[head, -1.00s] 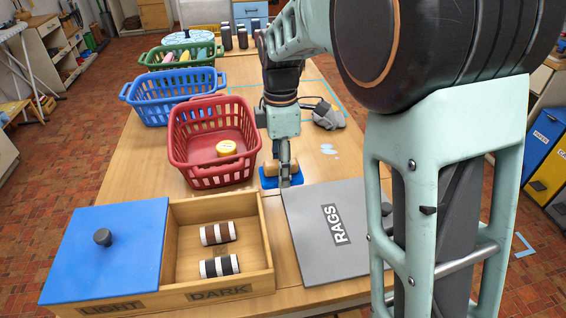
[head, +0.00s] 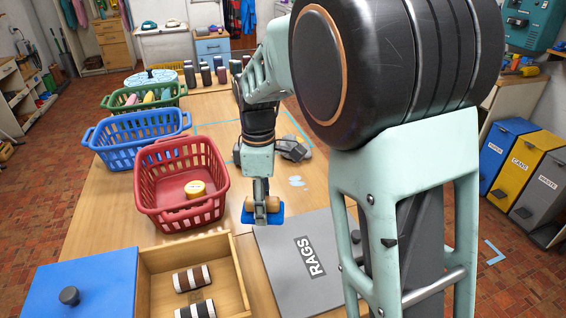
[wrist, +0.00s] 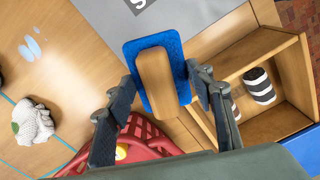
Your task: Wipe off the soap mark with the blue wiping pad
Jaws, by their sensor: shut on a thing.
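The blue wiping pad (head: 276,218) has a wooden handle, and my gripper (head: 261,204) is shut on that handle. In the wrist view, the pad (wrist: 173,47) shows between the two fingers of my gripper (wrist: 162,85). The pad is near the corner of the grey RAGS lid, right of the red basket. I cannot tell whether it touches the table. The soap mark (head: 296,181) is several pale blue blots on the wooden table, behind and right of the pad. It also shows at the upper left in the wrist view (wrist: 31,47), apart from the pad.
The red basket (head: 152,207) holds a yellow round thing (head: 195,189). A grey RAGS lid (head: 283,272) lies in front of the pad, beside a wooden box (head: 238,272) with striped rolls. A grey lumpy object (head: 293,148) lies behind the soap mark. Table around the mark is clear.

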